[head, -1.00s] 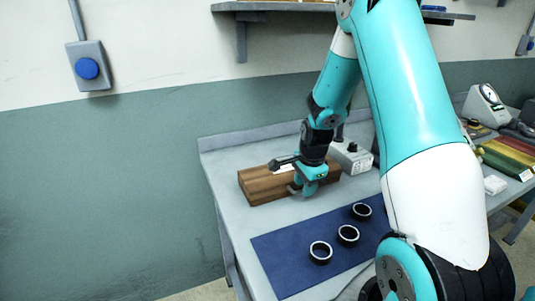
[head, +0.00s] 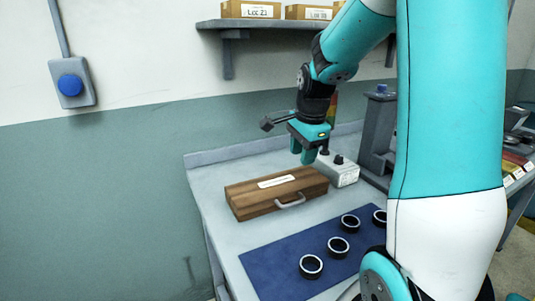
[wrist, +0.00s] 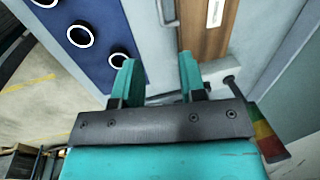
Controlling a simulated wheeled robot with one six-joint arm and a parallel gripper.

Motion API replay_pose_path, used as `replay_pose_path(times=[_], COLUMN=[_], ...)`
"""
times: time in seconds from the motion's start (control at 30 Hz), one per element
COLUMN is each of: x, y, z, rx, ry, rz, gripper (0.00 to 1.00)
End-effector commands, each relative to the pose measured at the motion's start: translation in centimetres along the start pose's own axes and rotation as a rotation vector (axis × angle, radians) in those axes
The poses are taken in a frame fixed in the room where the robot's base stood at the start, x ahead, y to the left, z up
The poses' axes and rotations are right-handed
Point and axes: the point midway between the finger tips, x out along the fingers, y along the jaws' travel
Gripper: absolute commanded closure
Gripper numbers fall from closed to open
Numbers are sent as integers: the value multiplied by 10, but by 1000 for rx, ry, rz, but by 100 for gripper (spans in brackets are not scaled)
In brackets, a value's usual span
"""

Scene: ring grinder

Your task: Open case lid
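The wooden case (head: 250,200) lies on the grey workbench with its lid shut. A white label (head: 277,182) is on its top and a metal handle (head: 290,201) on its front side. My gripper (head: 302,157) is raised above the case's right end, pointing down, apart from it. In the wrist view my gripper (wrist: 158,82) has its two teal fingers spread with nothing between them. The case (wrist: 193,40) shows there beyond the fingertips, partly cut off by the frame, with its handle (wrist: 165,12) beside it.
A grey box with black knobs (head: 343,174) stands close to the case's right end. A dark machine column (head: 378,130) is behind it. Several dark rings, one of them here (head: 311,266), lie on a blue mat (head: 275,262) in front. A shelf (head: 255,23) hangs above.

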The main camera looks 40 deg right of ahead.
Motion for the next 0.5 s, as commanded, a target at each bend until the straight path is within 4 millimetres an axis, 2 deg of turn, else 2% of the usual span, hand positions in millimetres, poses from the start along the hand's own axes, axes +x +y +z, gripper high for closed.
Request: replay_pose_path(times=[0.07,0.3,0.5], x=[-16,-28,-36], y=[0,6,16], z=[5,56,90], rx=[-25,-323,-526], ry=[-5,-65,-108], rz=[-2,-11,-26], gripper=[62,62,62])
